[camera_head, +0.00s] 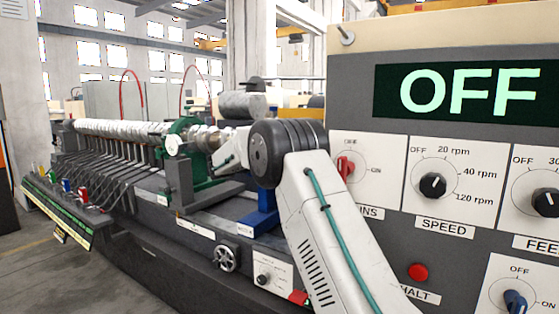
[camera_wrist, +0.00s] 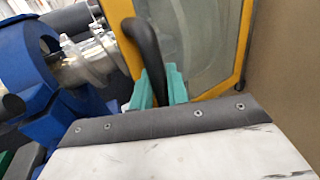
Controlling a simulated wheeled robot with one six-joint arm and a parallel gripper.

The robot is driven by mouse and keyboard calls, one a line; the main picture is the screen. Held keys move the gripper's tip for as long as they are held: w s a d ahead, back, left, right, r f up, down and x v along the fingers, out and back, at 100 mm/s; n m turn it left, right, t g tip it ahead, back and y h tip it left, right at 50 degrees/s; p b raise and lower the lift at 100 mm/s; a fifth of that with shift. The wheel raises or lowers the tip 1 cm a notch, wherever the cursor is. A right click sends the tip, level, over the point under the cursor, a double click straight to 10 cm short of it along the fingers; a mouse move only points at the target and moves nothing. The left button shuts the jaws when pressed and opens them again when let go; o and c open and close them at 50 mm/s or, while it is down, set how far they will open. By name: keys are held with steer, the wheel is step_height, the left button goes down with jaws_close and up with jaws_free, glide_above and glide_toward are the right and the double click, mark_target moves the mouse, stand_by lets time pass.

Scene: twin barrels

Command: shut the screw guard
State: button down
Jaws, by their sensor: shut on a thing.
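The screw guard (camera_wrist: 195,38) shows in the wrist view as a clear pane in a yellow frame, with a curved black handle (camera_wrist: 148,50) at its left side. My gripper (camera_wrist: 158,90) has teal fingers on both sides of the handle's lower part and is shut on it. Left of the guard, a shiny metal screw shaft (camera_wrist: 92,60) runs out of a blue housing (camera_wrist: 28,50). In the head view my black wrist and white arm cover the gripper, and I cannot make out the guard there.
A control panel (camera_head: 440,150) with a display reading OFF fills the right side of the head view. It carries knobs and a red button (camera_head: 418,271). A long barrel (camera_head: 120,128) runs left from a green housing (camera_head: 185,140). A handwheel (camera_head: 227,258) sits low in front.

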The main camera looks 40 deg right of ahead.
steer(key=shift+a, duration=0.15)
steer(key=c, duration=1.4)
jaws_free()
steer(key=shift+w+a, duration=0.15)
steer(key=shift+c, duration=0.2)
steer(key=a, duration=0.7)
steer(key=shift+a, duration=0.25)
steer(key=shift+w, duration=0.15)
